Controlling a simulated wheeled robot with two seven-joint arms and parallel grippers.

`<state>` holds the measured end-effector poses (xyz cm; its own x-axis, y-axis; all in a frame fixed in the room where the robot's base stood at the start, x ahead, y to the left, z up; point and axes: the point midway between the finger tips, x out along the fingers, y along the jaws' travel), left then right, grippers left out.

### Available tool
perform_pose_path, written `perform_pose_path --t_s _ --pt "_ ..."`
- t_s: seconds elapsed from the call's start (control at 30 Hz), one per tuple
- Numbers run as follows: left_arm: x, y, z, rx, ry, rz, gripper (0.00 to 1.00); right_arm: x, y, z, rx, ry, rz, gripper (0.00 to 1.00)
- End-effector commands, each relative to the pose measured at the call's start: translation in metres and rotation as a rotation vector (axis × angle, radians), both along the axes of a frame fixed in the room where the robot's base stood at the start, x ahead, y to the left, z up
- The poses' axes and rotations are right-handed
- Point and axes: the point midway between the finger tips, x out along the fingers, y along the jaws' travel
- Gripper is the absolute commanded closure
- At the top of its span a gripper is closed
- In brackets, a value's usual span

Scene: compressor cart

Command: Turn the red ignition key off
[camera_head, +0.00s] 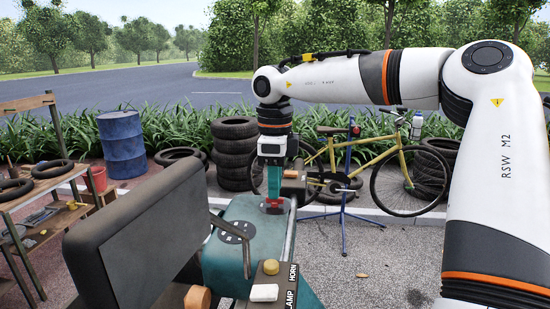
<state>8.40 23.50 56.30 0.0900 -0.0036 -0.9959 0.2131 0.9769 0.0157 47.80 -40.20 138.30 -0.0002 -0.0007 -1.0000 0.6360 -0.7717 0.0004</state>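The teal body of the cart (228,262) stands in the lower middle of the head view. My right gripper (274,203) points straight down over the far right part of its top. A small red part, which looks like the ignition key (273,209), shows at the gripper's fingertips, mostly covered by them. I cannot tell whether the fingers are closed on it or only around it, nor which way the key is turned. My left gripper is not in view.
A large dark padded block (150,240) fills the near left. A yellow button (271,267) and white switch (264,292) sit near the HORN and LAMP labels. A thin lever (232,229) rises beside the dial. Beyond are tyres, a blue barrel (122,145) and a yellow bicycle (400,165).

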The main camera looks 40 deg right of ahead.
Motion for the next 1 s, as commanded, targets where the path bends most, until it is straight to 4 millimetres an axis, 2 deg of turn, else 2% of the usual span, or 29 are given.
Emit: perform_pose_path --t_s 0.1,0.3,0.5,0.67,1.0 --pt "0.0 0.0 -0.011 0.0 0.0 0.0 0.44 0.001 0.0 0.023 -0.002 -0.007 -0.001 0.71" --pt "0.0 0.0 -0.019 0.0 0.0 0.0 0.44 0.0 0.0 0.067 -0.001 -0.006 -0.002 0.71" --pt "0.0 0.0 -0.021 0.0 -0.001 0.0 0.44 0.0 0.0 0.095 0.0 -0.004 0.0 0.71" --pt "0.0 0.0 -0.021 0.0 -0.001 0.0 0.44 -0.001 0.0 0.102 0.001 -0.002 0.001 0.71" --pt "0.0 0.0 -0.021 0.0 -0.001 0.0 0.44 -0.001 0.0 0.102 0.001 -0.002 0.001 0.71"
